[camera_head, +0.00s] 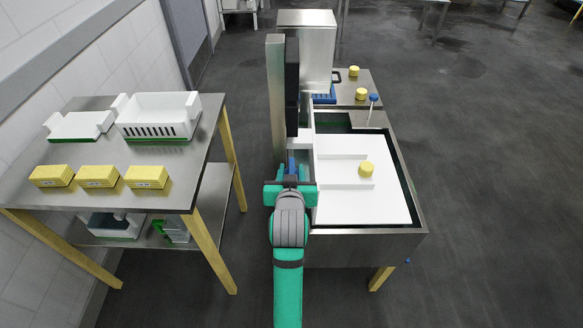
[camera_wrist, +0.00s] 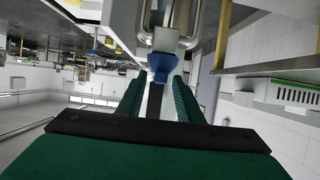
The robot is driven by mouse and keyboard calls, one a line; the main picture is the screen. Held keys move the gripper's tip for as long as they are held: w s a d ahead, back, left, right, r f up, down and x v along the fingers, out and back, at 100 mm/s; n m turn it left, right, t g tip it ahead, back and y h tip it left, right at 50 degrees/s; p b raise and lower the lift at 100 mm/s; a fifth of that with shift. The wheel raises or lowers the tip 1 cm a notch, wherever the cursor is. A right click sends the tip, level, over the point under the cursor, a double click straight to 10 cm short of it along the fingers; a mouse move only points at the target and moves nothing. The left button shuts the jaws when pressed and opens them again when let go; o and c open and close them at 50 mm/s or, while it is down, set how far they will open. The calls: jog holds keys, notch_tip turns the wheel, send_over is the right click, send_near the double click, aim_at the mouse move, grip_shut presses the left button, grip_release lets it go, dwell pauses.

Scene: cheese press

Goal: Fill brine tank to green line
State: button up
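The brine tank (camera_head: 368,235) is a steel-sided rectangular basin right of my arm in the head view. White boards (camera_head: 335,205) cover much of its inside, with a small yellow piece (camera_head: 366,169) on top. Dark green strips show along its inner edges; I cannot make out a liquid level. My gripper (camera_head: 291,167) is at the tank's left side. In the wrist view, a blue fitting (camera_wrist: 161,66) below a pale metal block lies between my gripper's fingertips (camera_wrist: 160,78). The green fingers stand apart with gaps beside it. No grip on it shows.
A steel table (camera_head: 105,198) on the left holds yellow blocks (camera_head: 98,177) and white moulds (camera_head: 160,118). A tall steel housing (camera_head: 308,50) stands behind. A blue-topped rod (camera_head: 373,99) rises at the tank's far side.

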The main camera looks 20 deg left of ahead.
jog(key=v, duration=0.8)
jog(key=shift+r, duration=0.1)
jog(key=s+d+f+m+h, duration=0.2)
jog(key=s+d+f, duration=0.7)
jog(key=s+f, duration=0.55)
jog(key=s+d+t, duration=0.1)
jog(key=s+d, duration=0.1)
jog(key=s, duration=0.8)
jog(key=s+d+m+t+h, duration=0.1)
jog(key=s+d, duration=0.2)
jog(key=s, duration=0.7)
jog(key=shift+s+r+h, duration=0.3)
jog(key=shift+r, duration=0.2)
jog(key=shift+d, duration=0.1)
